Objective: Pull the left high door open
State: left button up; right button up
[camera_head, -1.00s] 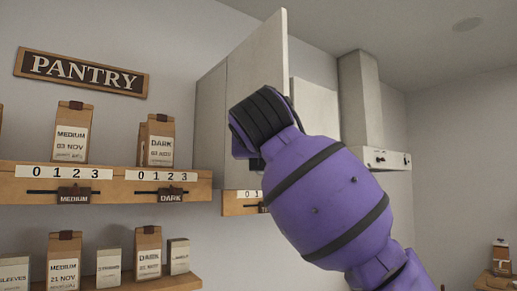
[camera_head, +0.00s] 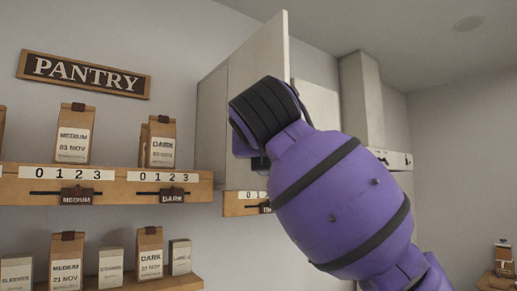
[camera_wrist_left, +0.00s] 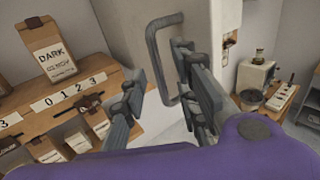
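The left high door (camera_head: 257,62) is a pale panel that stands out from the wall cabinet (camera_head: 210,125), swung open towards me, with its thin edge showing on the right. In the left wrist view, its grey bar handle (camera_wrist_left: 152,55) is on the pale door face. My left gripper (camera_wrist_left: 165,100) is open, with one finger on each side of the handle's lower part; a gap shows on the left, and contact on the right is unclear. In the head view my purple left arm hides the handle and fingers. My right gripper is not in view.
A wooden shelf (camera_head: 105,186) with paper coffee bags (camera_head: 162,144) and number strips runs left of the cabinet. A lower shelf (camera_head: 160,284) holds more bags and boxes. A second pale cabinet front (camera_head: 316,104) is right of the door. A coffee machine (camera_wrist_left: 252,75) shows in the wrist view.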

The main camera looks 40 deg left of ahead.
pick_arm(q)
jog(key=v, duration=0.8)
jog(key=shift+s+d, duration=0.25)
jog(key=shift+s, duration=0.05)
